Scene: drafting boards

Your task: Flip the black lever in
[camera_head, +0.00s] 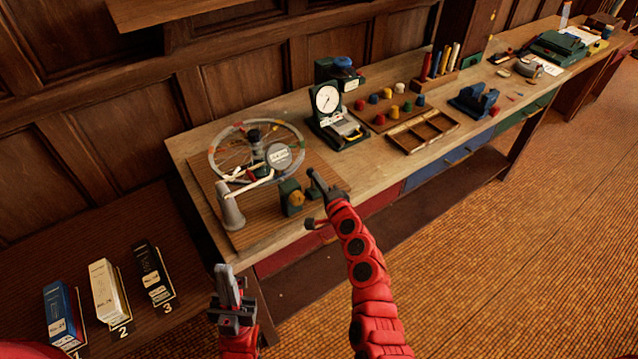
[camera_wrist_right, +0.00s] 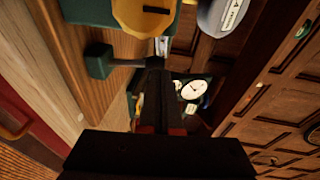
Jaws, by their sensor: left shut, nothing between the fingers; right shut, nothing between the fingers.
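A green block (camera_head: 287,194) with a yellow knob (camera_head: 297,199) stands on the wooden board at the near end of the bench. In the right wrist view the yellow knob (camera_wrist_right: 143,14) is at the top. Below it, a dark rod (camera_wrist_right: 125,63) with a dark green block-shaped end (camera_wrist_right: 98,61) reaches toward my fingertips; it may be the black lever, but I cannot tell for sure. My right gripper (camera_head: 316,180) is shut and empty, just right of the block; in its wrist view the fingers (camera_wrist_right: 155,66) appear beside the rod, contact unclear. My left gripper (camera_head: 228,280) is shut and empty, in front of the bench.
A spoked wheel (camera_head: 226,129) with a round grey plate (camera_head: 279,156) stands behind the green block. A dial gauge (camera_head: 327,99) and a wooden tray (camera_head: 424,133) are farther along the bench. Three boxes, including a white one (camera_head: 107,288), lie on a dark surface at left.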

